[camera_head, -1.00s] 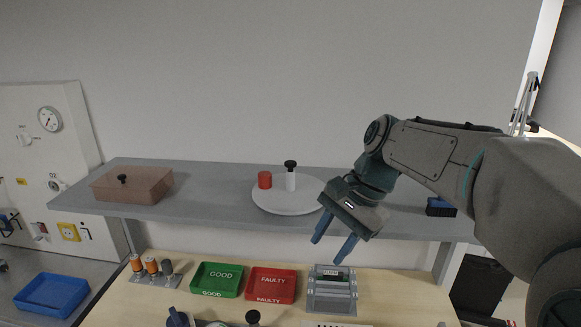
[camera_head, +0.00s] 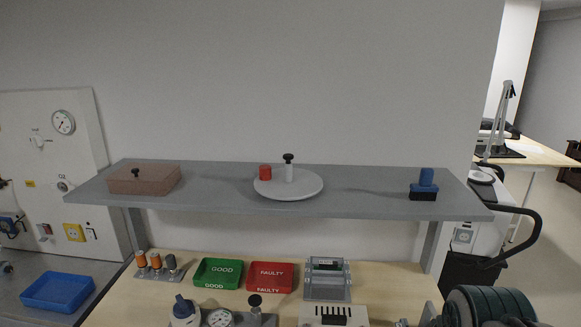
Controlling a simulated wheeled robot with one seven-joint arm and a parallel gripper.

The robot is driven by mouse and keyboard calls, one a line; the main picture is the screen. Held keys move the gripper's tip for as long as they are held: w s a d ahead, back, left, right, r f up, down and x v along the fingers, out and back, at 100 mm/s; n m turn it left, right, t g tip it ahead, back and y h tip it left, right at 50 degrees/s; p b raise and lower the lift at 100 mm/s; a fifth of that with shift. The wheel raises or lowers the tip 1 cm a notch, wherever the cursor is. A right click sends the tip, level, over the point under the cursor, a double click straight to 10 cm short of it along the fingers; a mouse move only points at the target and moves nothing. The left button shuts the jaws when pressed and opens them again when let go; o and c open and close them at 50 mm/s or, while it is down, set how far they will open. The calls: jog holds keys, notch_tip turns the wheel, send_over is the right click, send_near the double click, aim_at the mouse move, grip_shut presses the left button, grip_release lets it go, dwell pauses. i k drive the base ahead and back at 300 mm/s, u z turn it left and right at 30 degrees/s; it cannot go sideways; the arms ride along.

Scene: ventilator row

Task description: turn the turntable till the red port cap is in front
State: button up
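The turntable (camera_head: 299,193) is a round pale disc on the grey shelf, a little right of the shelf's middle. The red port cap (camera_head: 265,172) is a short red cylinder near the disc's left edge, slightly towards the back. A white post with a black knob (camera_head: 288,168) stands upright near the disc's middle, to the right of the cap. The front part of the disc is bare. My gripper is not in view, and nothing covers the turntable.
The shelf (camera_head: 225,195) holds a brown lidded box (camera_head: 145,180) at left and a blue-handled brush (camera_head: 425,186) at right. Below are a green tray (camera_head: 218,273), a red tray (camera_head: 271,277) and a grey fixture (camera_head: 328,279). Free shelf lies either side of the turntable.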

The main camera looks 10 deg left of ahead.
aim_at(288, 183)
jog(key=k, duration=0.65)
jog(key=u, duration=1.6)
jog(key=i, duration=1)
jog(key=z, duration=1.45)
